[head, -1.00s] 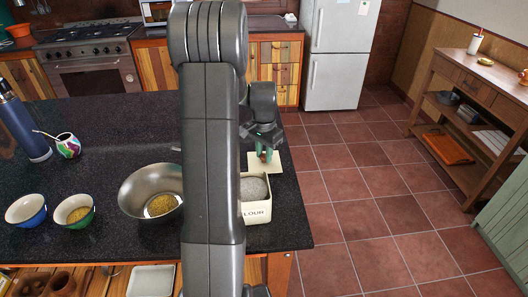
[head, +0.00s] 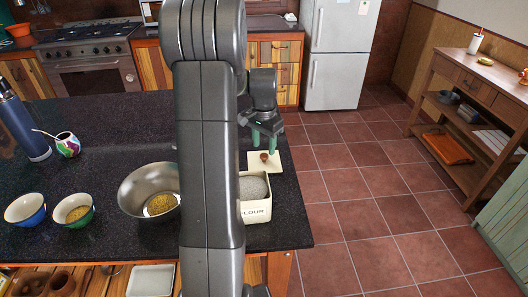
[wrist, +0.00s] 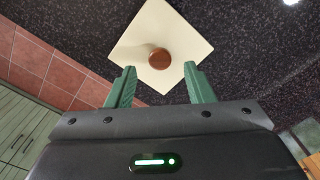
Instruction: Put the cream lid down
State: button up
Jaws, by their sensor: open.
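The cream lid (head: 257,159) is a flat square with a round brown knob (head: 264,156). It lies on the dark speckled counter near its right edge, behind the flour tin. The lid also shows in the wrist view (wrist: 178,24), with its knob ahead of my fingertips. My gripper (head: 268,140) is open and empty above the lid, its green fingers apart and clear of the knob. In the wrist view my gripper (wrist: 159,76) has nothing between its fingers. The cream flour tin (head: 257,211) stands open in front of the lid, full of pale grey-white flour; my arm hides its left part.
A metal bowl (head: 139,182) of grain stands left of my arm. Two small bowls, a patterned gourd cup (head: 67,145) and a blue bottle (head: 21,128) are further left. The counter's right edge is close to the lid, with tiled floor beyond.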

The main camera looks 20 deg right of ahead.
aim_at(264, 155)
notch_tip(264, 155, up, 9)
jog(key=shift+f, duration=0.2)
jog(key=shift+f, duration=0.1)
notch_tip(264, 155, down, 13)
jog(key=shift+r, duration=0.15)
notch_tip(264, 155, up, 3)
jog(key=shift+f, duration=0.1)
jog(key=shift+r, duration=0.45)
